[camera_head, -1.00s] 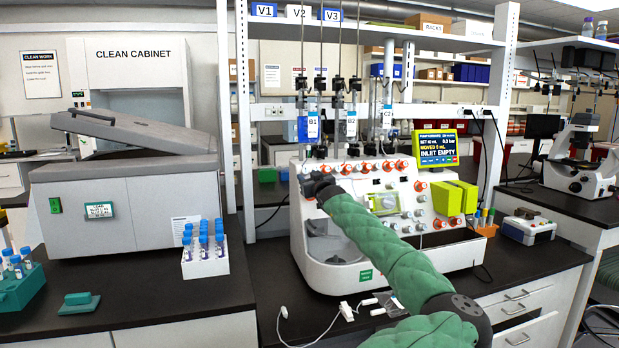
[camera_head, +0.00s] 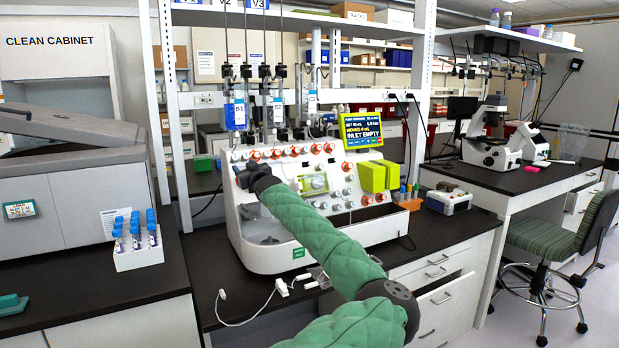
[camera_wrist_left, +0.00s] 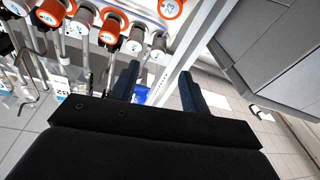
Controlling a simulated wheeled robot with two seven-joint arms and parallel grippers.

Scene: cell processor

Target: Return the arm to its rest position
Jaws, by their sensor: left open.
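My left arm, in a green quilted sleeve, reaches up from the bottom of the head view. Its dark left gripper (camera_head: 243,174) is in front of the white cell processor (camera_head: 262,258), near the left end of its row of orange-ringed knobs. In the left wrist view the two dark fingers of the left gripper (camera_wrist_left: 158,86) are spread apart with nothing between them. Several knobs, one an orange-ringed knob (camera_wrist_left: 110,25), show past the fingers at the upper left. I cannot tell whether the gripper touches the machine. My right gripper is in neither view.
A white rack (camera_head: 138,257) of blue-capped tubes stands left of the processor. A grey lidded machine (camera_head: 75,200) is further left. A yellow-framed screen (camera_head: 367,134) reads "INLET EMPTY". Bags and rods hang above the processor. A green chair (camera_head: 545,237) stands at the right.

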